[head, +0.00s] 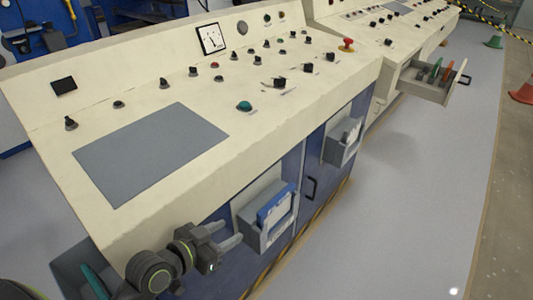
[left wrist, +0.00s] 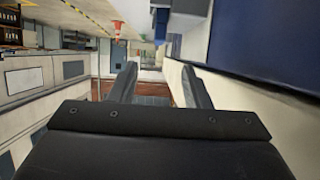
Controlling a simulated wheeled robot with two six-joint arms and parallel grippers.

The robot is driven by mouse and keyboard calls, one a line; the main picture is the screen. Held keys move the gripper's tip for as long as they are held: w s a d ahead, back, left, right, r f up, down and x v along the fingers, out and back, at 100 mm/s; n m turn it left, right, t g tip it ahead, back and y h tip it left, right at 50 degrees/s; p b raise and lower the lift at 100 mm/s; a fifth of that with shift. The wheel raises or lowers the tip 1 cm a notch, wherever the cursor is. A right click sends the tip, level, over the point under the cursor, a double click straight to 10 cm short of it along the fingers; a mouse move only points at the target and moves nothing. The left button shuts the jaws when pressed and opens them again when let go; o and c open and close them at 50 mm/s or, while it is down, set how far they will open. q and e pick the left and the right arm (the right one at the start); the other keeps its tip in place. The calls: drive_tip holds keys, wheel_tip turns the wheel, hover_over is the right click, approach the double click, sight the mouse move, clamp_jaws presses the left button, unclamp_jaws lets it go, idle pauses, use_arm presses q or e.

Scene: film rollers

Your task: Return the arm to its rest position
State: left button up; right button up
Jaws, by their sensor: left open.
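My left gripper (head: 228,234) is in the lower middle of the head view, low in front of the cream control console (head: 300,95). Its two fingers are apart with nothing between them. They point toward a grey holder (head: 265,236) with a blue item (head: 275,204) in it on the console's blue front. I cannot tell whether the fingertips touch the holder. In the left wrist view the gripper (left wrist: 158,80) also shows open and empty. My right gripper is not in view.
A second grey holder (head: 342,142) is farther along the front. An open drawer (head: 432,80) with tools sticks out beyond it. A red button (head: 346,44) stands on the console. Traffic cones (head: 523,92) are at the far right. The grey floor (head: 420,200) on the right is clear.

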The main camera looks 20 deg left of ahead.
use_arm(q)
drive_tip(key=s+a+f+n+g+y, duration=0.25)
drive_tip(key=s+f+g, duration=0.25)
drive_tip(key=s, duration=0.4)
drive_tip(key=s+a+f+n+g+y, duration=0.2)
drive_tip(key=s+a+f+g+y, duration=0.25)
drive_tip(key=s, duration=0.45)
wheel_tip(320, 180, down, 18)
drive_tip(key=h+p, duration=0.1)
drive_tip(key=p, duration=0.5)
drive_tip(key=s+f+g+p, duration=0.2)
drive_tip(key=s+f+p, duration=0.2)
drive_tip(key=s+f, duration=0.7)
drive_tip(key=s, duration=0.3)
drive_tip(key=shift+s+d+p, duration=0.2)
drive_tip(key=shift+d+p, duration=0.05)
drive_tip(key=shift+p, duration=0.15)
drive_tip(key=shift+s+f, duration=0.1)
drive_tip(key=shift+s, duration=0.3)
drive_tip(key=shift+c, duration=0.4)
drive_tip(key=shift+w+d, duration=0.1)
drive_tip(key=shift+d, duration=0.05)
drive_tip(key=shift+c, duration=0.3)
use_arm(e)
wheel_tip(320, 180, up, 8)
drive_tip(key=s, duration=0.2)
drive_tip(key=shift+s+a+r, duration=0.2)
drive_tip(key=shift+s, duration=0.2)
